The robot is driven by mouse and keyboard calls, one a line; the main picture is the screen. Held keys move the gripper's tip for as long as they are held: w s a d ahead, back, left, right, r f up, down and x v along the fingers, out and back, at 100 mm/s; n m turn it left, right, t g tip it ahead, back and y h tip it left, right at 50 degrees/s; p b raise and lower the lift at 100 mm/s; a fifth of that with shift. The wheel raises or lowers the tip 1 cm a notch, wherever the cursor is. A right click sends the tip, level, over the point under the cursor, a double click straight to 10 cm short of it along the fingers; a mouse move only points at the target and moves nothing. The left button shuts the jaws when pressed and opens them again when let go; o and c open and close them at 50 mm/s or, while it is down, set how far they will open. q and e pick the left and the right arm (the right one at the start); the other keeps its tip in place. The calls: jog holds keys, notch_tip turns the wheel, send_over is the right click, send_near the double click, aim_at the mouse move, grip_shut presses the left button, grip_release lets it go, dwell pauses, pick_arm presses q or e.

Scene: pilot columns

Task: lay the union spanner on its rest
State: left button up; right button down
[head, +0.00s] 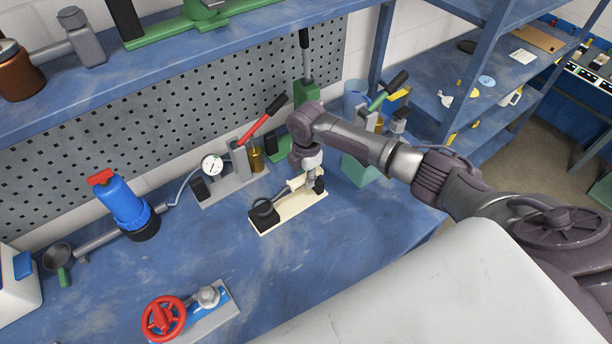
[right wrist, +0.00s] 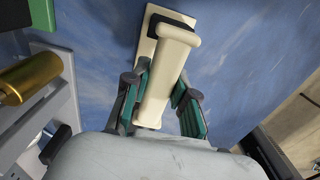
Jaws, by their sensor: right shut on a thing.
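The union spanner has a dark ring-shaped head and a cream handle (head: 297,182). Its rest is a cream board (head: 292,213) with a black block at its left end, on the blue bench. The spanner lies along the line of the board, its head over the black block; I cannot tell whether it touches. My right gripper (head: 311,182) is shut on the handle near the board's right end. The right wrist view shows the cream handle (right wrist: 168,75) between the two fingers, with the board behind it. My left gripper is in neither view.
Behind the rest stand a gauge (head: 212,165) with a red-handled lever and a green press. A red handwheel valve (head: 163,318) lies in front. Clear bench lies between the valve and the rest.

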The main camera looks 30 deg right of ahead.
jog(key=shift+f, duration=0.2)
jog(key=shift+f+b, duration=0.9)
jog(key=shift+f, duration=0.25)
jog(key=c, duration=0.9)
grip_release()
jog(key=shift+o, duration=0.2)
jog(key=shift+r, duration=0.1)
notch_tip(320, 180, up, 12)
jog(key=shift+f, duration=0.1)
